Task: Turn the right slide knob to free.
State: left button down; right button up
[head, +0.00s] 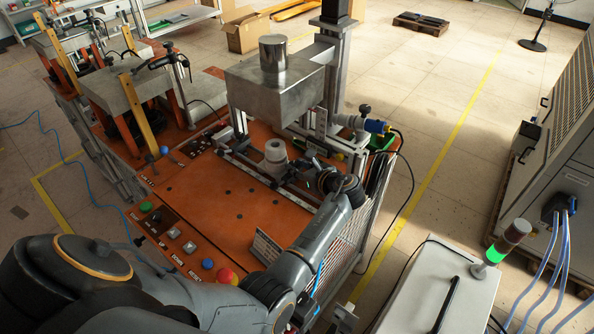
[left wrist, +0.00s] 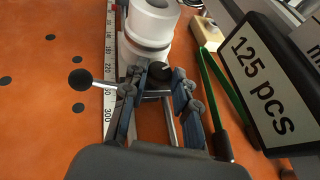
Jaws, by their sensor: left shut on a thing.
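My left gripper (head: 312,172) reaches over the orange table beside the slide rail. In the left wrist view its two blue-grey fingers (left wrist: 159,84) stand either side of a small black knob (left wrist: 160,72) and are shut on it. The knob sits by the base of a white cylinder (left wrist: 152,22), next to the scale ruler (left wrist: 110,60). A lever with a black ball end (left wrist: 80,80) sticks out to the left of the fingers. In the head view the gripper hides the knob. Which setting the knob has cannot be told. My right gripper is not in view.
A heavy metal block (head: 262,90) hangs above the white cylinder (head: 275,152). A "125 pcs" sign (left wrist: 265,80) and a green-handled tool (left wrist: 222,95) lie right of the fingers. Push buttons (head: 208,264) line the table's front edge. The orange tabletop (head: 205,210) is mostly clear.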

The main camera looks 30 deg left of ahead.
pick_arm(q)
jog(key=shift+n+g, duration=0.3)
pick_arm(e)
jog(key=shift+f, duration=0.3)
